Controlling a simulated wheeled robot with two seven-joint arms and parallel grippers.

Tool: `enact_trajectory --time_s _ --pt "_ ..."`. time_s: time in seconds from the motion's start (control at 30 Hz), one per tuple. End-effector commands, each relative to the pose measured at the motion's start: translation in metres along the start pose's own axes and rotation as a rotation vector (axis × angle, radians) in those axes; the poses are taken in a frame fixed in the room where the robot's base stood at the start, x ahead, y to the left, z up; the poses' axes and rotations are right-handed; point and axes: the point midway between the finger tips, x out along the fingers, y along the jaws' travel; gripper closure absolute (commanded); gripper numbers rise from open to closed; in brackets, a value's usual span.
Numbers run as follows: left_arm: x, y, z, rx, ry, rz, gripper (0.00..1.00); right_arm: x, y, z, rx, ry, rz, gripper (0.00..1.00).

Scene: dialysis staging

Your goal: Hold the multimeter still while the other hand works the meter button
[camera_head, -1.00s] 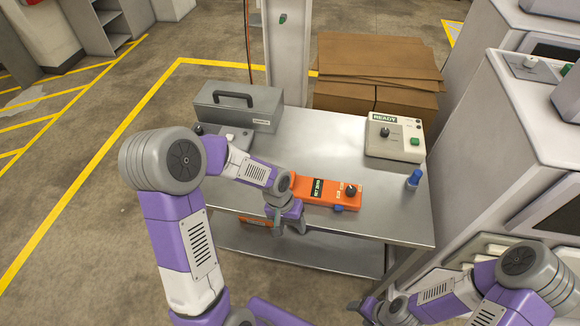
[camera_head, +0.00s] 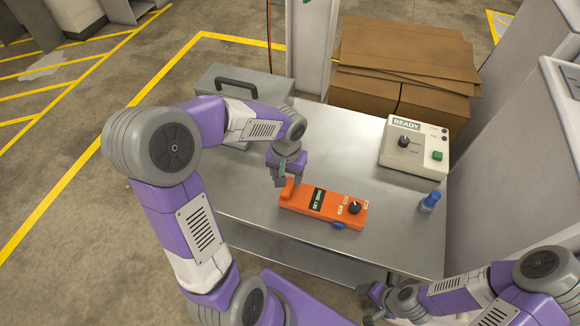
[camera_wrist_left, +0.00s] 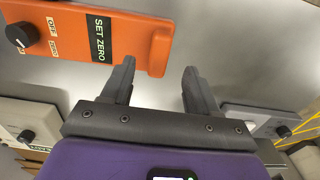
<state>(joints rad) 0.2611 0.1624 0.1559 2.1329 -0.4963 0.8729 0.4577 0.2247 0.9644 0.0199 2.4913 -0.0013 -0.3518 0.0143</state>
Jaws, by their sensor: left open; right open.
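The orange multimeter (camera_head: 330,204) lies on the metal table, its display reading SET ZERO, with a black dial (camera_head: 355,207) and a blue button (camera_head: 338,225) at its front side. It also shows in the left wrist view (camera_wrist_left: 65,38). My left gripper (camera_head: 288,184) is open at the meter's left end. My right gripper (camera_head: 368,304) is open, low in front of the table and away from the meter.
A panel reading READY (camera_head: 418,148), with a knob and green button, stands at the table's back right. A blue cylindrical object (camera_head: 430,201) stands near the right edge. A grey case (camera_head: 222,82) is at the back left, partly behind my left arm. Cardboard (camera_head: 405,55) is stacked behind.

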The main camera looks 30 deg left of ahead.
Motion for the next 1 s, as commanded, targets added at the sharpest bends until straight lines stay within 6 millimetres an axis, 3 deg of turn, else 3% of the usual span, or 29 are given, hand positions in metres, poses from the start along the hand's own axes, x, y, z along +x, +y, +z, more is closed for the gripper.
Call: enact_trajectory --time_s 0.1,0.3,0.67,1.0 --pt "0.022 0.000 0.000 0.000 -0.003 0.000 0.40 0.008 0.003 0.000 0.000 0.000 0.000 0.39" --pt "0.044 0.000 0.000 0.001 -0.002 0.000 0.40 0.014 0.005 -0.001 0.000 0.001 0.000 0.39" --pt "0.049 0.000 0.000 0.000 0.000 0.000 0.40 0.015 0.006 -0.001 0.000 0.001 0.000 0.39" --pt "0.049 0.000 0.000 0.001 0.000 0.000 0.89 0.015 0.006 -0.001 0.000 0.001 0.000 0.39"
